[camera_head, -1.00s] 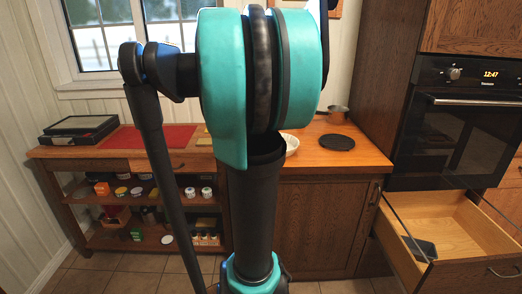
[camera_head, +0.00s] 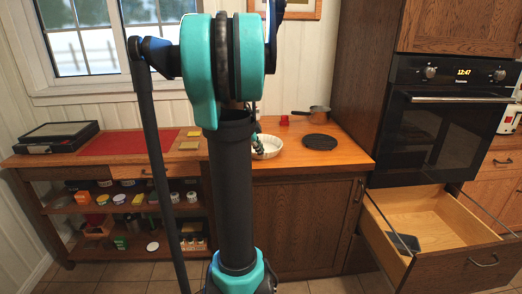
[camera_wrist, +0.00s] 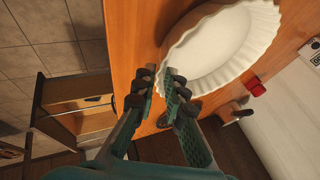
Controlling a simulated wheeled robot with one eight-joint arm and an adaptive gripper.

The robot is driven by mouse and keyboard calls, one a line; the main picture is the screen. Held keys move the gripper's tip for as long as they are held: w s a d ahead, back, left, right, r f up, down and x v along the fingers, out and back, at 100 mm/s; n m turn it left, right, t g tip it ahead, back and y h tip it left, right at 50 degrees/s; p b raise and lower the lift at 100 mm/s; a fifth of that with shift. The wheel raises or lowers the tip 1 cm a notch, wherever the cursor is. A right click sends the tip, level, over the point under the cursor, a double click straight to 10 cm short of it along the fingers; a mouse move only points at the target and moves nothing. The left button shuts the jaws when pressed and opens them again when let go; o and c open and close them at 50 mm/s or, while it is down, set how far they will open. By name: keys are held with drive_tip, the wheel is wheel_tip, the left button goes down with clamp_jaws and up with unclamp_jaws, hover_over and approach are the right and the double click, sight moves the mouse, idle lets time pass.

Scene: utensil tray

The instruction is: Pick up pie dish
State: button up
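The pie dish is a white oval dish with a fluted rim. In the head view the pie dish (camera_head: 272,149) sits on the wooden counter, partly hidden by my arm and gripper. In the wrist view the pie dish (camera_wrist: 222,45) lies just beyond my fingertips, its near rim close to them. Whether a fingertip touches the rim cannot be told. In the head view my gripper (camera_head: 257,142) shows only partly, at the dish's left side.
A black round trivet (camera_head: 320,142), a saucepan (camera_head: 319,113) and a small red object (camera_head: 284,120) are on the counter around the dish. A drawer (camera_head: 420,220) stands open at right, below the oven (camera_head: 436,125). A red mat (camera_head: 130,141) and black case (camera_head: 57,137) lie left.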

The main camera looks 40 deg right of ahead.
drive_tip(key=x, duration=0.3)
drive_tip(key=shift+d+f, duration=0.1)
drive_tip(key=shift+f, duration=0.05)
clamp_jaws()
idle(0.4)
